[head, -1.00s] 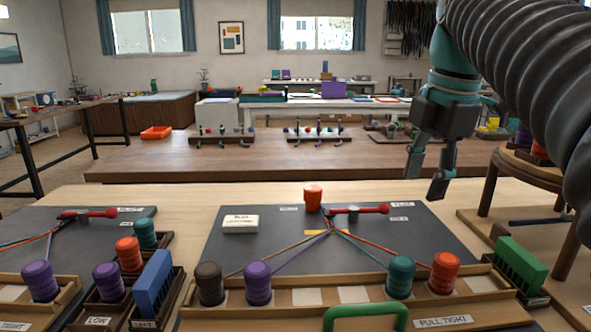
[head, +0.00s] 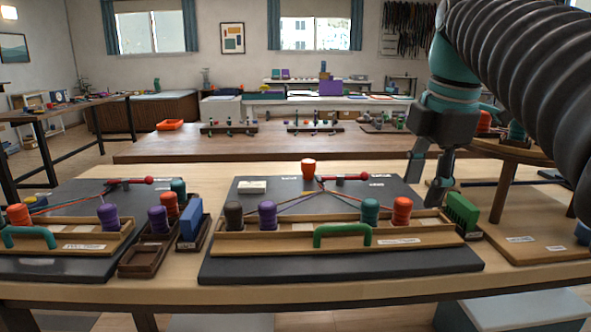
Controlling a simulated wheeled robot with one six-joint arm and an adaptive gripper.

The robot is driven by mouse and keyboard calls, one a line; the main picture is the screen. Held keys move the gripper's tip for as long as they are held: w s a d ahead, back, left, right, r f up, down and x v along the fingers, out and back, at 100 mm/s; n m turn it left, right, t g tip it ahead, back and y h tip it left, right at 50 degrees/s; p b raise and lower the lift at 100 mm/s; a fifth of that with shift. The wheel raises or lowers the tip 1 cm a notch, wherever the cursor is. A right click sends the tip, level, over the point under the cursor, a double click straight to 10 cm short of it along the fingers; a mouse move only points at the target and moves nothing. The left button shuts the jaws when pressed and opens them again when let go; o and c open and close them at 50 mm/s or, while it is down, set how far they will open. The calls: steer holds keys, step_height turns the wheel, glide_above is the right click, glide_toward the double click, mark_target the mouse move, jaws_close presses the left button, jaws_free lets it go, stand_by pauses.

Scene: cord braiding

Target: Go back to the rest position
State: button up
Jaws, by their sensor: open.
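My gripper (head: 424,181) hangs from the arm at the right of the head view. Its two fingers point down, spread apart, with nothing seen between them. It appears over the back right part of the dark braiding board (head: 330,266), left of the green rack (head: 462,212). On the board, brown (head: 234,215), purple (head: 267,215), teal (head: 370,212) and orange (head: 402,211) spools stand in a wooden tray. Their cords run to a point near a red-handled clamp (head: 345,178). An orange spool (head: 309,168) stands at the board's back edge.
Another board with spools and a red-handled clamp (head: 130,181) lies at left. A blue rack (head: 191,220) and a spool box (head: 140,261) stand between the boards. A round wooden stand (head: 515,152) is at right. A long table (head: 270,150) lies behind.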

steer(key=s+a+f+m+t, duration=0.1)
steer(key=s+f+m, duration=0.3)
steer(key=f+m, duration=0.2)
steer(key=s+a+f+m+t, duration=0.1)
steer(key=s+f+m, duration=0.3)
steer(key=f+m, duration=0.3)
steer(key=s+a+f+m+t, duration=0.1)
steer(key=s+f+m, duration=0.3)
steer(key=f, duration=0.8)
steer(key=m, duration=0.2)
steer(key=shift+s+a+f+m+h, duration=0.25)
steer(key=shift+a+m+h, duration=0.05)
steer(key=shift+m, duration=0.1)
